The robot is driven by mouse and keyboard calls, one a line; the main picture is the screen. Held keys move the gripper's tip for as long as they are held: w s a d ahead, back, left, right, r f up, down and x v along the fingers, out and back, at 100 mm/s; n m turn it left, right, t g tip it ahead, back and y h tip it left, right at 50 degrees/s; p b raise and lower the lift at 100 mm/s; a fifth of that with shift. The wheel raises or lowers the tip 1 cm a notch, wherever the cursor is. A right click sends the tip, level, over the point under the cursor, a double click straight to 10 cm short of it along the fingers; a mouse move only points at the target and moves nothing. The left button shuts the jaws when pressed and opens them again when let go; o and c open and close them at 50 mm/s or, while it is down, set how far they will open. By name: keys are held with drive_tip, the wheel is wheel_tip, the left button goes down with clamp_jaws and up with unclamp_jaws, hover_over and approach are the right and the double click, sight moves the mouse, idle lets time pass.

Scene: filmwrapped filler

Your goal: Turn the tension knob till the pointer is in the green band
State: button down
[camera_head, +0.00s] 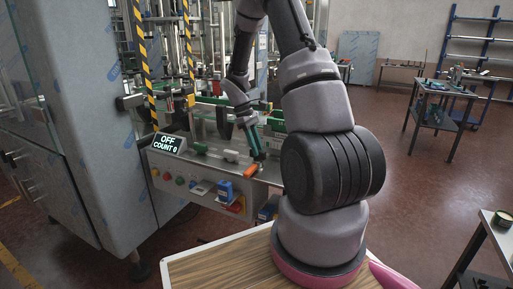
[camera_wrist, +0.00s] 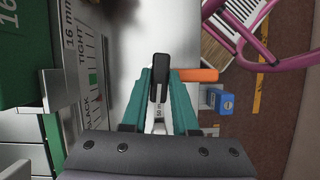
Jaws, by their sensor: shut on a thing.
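My gripper (camera_head: 258,153) reaches down over the grey machine bench. In the wrist view its two teal fingers (camera_wrist: 161,82) are shut on a narrow black grip, which looks like the tension knob (camera_wrist: 160,90). In the head view the knob is too small to make out. A white scale plate (camera_wrist: 85,60) at the left of the wrist view is marked TIGHT and SLACK and bears a small green band (camera_wrist: 92,78). I cannot make out the pointer against the band. An orange cylinder (camera_wrist: 197,75) lies just right of the fingers; it also shows in the head view (camera_head: 251,170).
A display (camera_head: 167,143) reads OFF and COUNT 0. Coloured buttons and a red and yellow switch (camera_head: 237,204) are on the bench's front panel. A tall wrapped cabinet (camera_head: 90,110) stands at the left.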

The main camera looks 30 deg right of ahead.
drive_tip(key=shift+m, duration=0.3)
drive_tip(key=m+y, duration=0.1)
drive_tip(key=m, duration=0.3)
drive_tip(key=shift+w+d+g+y, duration=0.1)
drive_tip(key=shift+d+g+y, duration=0.05)
drive_tip(key=shift+g+y, duration=0.2)
drive_tip(key=m+y, duration=0.2)
drive_tip(key=m, duration=0.3)
drive_tip(key=shift+d, duration=0.1)
drive_tip(key=m, duration=0.2)
drive_tip(key=m+t+y, duration=0.1)
drive_tip(key=m, duration=0.1)
drive_tip(key=shift+d+y, duration=0.1)
drive_tip(key=shift+y, duration=0.15)
drive_tip(key=m+t+y, duration=0.1)
drive_tip(key=m, duration=0.3)
drive_tip(key=shift+d+r+m, duration=0.1)
drive_tip(key=shift+m, duration=0.2)
drive_tip(key=c, duration=0.7)
unclamp_jaws()
